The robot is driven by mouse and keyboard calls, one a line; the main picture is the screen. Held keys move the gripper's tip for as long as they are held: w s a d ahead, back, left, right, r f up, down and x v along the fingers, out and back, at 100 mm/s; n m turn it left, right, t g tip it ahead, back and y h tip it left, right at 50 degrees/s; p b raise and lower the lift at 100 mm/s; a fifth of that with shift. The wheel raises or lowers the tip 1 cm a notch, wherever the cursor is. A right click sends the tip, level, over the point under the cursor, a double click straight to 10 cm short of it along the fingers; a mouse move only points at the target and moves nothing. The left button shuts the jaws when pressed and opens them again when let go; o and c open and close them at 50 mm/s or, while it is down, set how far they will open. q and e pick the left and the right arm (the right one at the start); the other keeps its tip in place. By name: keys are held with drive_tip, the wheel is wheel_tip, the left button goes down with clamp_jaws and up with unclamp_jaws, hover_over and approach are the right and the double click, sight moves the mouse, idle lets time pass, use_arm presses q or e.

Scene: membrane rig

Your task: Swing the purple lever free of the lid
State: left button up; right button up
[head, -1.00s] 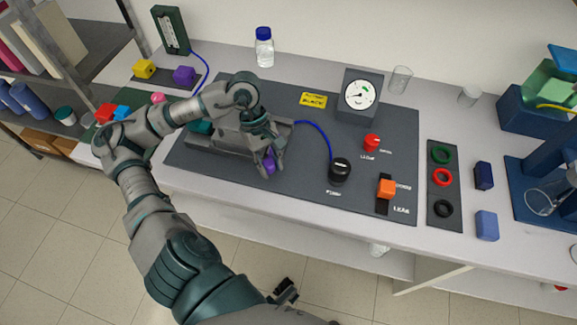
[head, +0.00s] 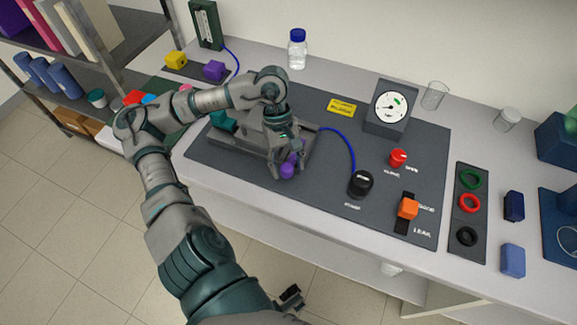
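The purple lever (head: 287,171) stands out at the front of the grey rig's lid housing (head: 242,142), towards its right end. Part of the lever is hidden by my gripper. My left gripper (head: 289,171) reaches down over it, with one finger on each side of the purple knob. The fingers look spread, wider than the knob; whether one touches it I cannot tell. The lid is largely covered by my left arm and wrist.
On the dark panel (head: 330,206) are a blue hose (head: 346,139), a black knob (head: 361,184), a red knob (head: 397,158), an orange switch (head: 408,208) and a gauge (head: 391,106). Coloured rings (head: 469,203) lie at right. A blue-capped bottle (head: 297,50) stands behind.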

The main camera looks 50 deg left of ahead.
use_arm(q)
drive_tip(key=shift+s+a+f, duration=0.1)
drive_tip(key=shift+a+f, duration=0.05)
drive_tip(key=shift+a, duration=0.05)
drive_tip(key=shift+d, duration=0.5)
drive_tip(key=v, duration=0.6)
drive_tip(key=shift+a+f, duration=0.1)
drive_tip(key=shift+a, duration=0.1)
drive_tip(key=shift+r, duration=0.8)
drive_tip(key=shift+a, duration=0.2)
